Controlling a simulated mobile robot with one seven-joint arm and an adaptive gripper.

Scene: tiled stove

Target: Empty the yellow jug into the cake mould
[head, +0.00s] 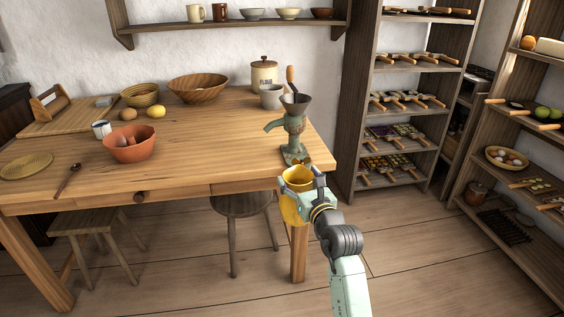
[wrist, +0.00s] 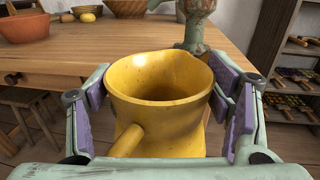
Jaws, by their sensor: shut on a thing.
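The yellow jug (head: 290,208) is held upright in my gripper (head: 302,187), off the table's front right corner. In the wrist view the jug (wrist: 158,118) sits between the purple finger pads (wrist: 168,92), its open mouth up and its handle towards me. The inside looks yellow and shaded; I cannot tell what it holds. An orange-brown terracotta vessel (head: 131,147), which looks like the cake mould, stands on the table's left half, well away from the jug. Something raised shows in its middle. It also shows at the top left of the wrist view (wrist: 25,28).
A green hand mill (head: 294,135) stands at the table's right end, close behind the jug. A white mug (head: 101,130), a lemon (head: 156,112) and a wooden spoon (head: 67,181) lie around the mould. The table middle (head: 215,145) is clear. Stools (head: 243,207) stand below.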

